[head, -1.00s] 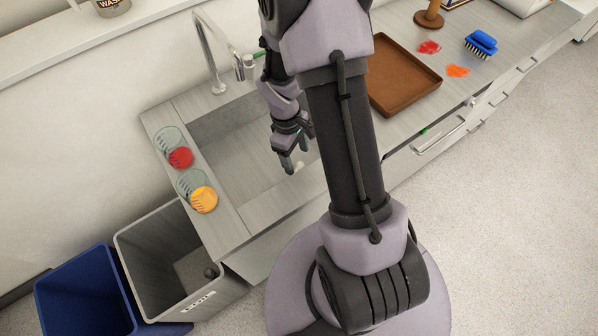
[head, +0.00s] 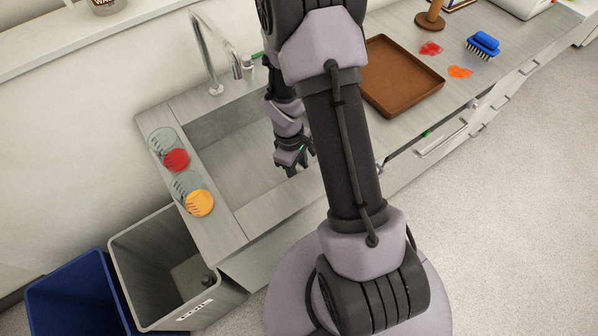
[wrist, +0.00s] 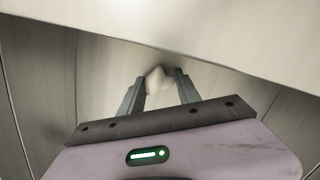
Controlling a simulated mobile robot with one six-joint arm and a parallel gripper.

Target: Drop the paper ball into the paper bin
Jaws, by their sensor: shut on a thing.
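My gripper (head: 287,171) hangs over the sink basin in the head view. In the wrist view, my gripper (wrist: 158,80) has its two fingers closed on either side of a small whitish paper ball (wrist: 156,79). The ball cannot be made out clearly in the head view. Two bins stand at the lower left of the head view: a blue bin (head: 75,292) and a grey bin (head: 130,283) with a white label. I cannot read the label, so which one is the paper bin is unclear. The gripper is up and to the right of both.
A brown tray (head: 405,75), blue brush (head: 482,44) and red and orange spills are to the right.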

